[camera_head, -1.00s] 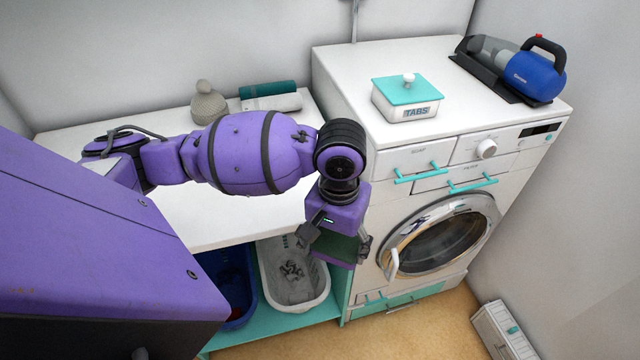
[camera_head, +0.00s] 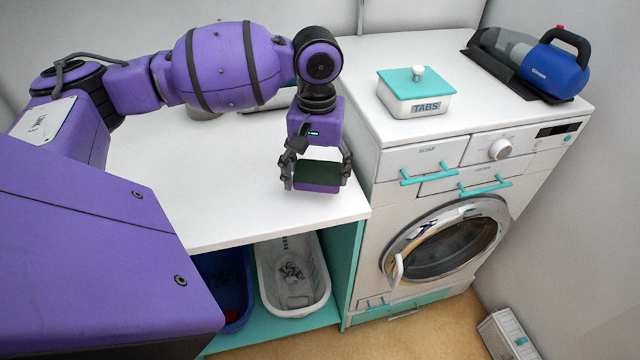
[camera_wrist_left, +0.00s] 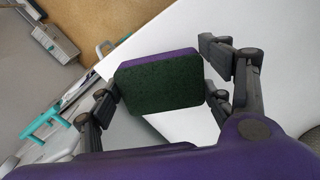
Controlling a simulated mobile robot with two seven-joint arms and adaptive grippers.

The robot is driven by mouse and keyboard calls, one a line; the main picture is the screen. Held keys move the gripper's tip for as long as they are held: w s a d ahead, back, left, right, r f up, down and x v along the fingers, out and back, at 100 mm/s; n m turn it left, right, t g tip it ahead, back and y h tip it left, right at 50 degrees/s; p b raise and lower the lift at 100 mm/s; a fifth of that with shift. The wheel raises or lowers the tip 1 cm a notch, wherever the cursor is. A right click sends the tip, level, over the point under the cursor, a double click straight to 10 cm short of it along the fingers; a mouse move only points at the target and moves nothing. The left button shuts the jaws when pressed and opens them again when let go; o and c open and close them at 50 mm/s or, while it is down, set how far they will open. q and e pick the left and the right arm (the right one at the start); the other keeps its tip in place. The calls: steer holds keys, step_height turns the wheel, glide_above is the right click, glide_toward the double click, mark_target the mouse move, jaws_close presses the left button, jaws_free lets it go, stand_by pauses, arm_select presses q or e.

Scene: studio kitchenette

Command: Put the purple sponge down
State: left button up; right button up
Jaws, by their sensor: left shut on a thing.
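The purple sponge (camera_head: 318,188) has a dark green scouring face. My left gripper (camera_head: 317,178) is shut on it, one finger at each side, and points down over the right part of the white countertop (camera_head: 220,190). In the left wrist view the sponge (camera_wrist_left: 160,85) sits between the fingers of the gripper (camera_wrist_left: 165,95), with the white counter behind it. I cannot tell whether the sponge touches the counter. My right gripper is not in view.
The washing machine (camera_head: 440,235) stands right of the counter and higher. On it are a TABS box (camera_head: 415,95) and a handheld vacuum (camera_head: 550,70). A white basket (camera_head: 292,285) and a blue basket (camera_head: 228,290) stand below the counter.

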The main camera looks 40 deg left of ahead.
mark_target(318, 195)
arm_select(q)
steer(key=shift+w+a+f, duration=0.25)
steer(key=shift+w+f, duration=0.1)
steer(key=shift+f, duration=0.1)
steer(key=shift+w+a+f, duration=0.2)
steer(key=shift+w+f, duration=0.15)
steer(key=shift+f, duration=0.1)
steer(key=shift+w+a+f+b, duration=0.1)
steer(key=shift+w+f+b, duration=0.05)
steer(key=shift+f, duration=0.8)
steer(key=shift+w+a+f+b, duration=0.1)
steer(key=shift+f+b, duration=0.05)
steer(key=shift+f, duration=0.75)
steer(key=shift+d+f, duration=0.1)
steer(key=o, duration=1)
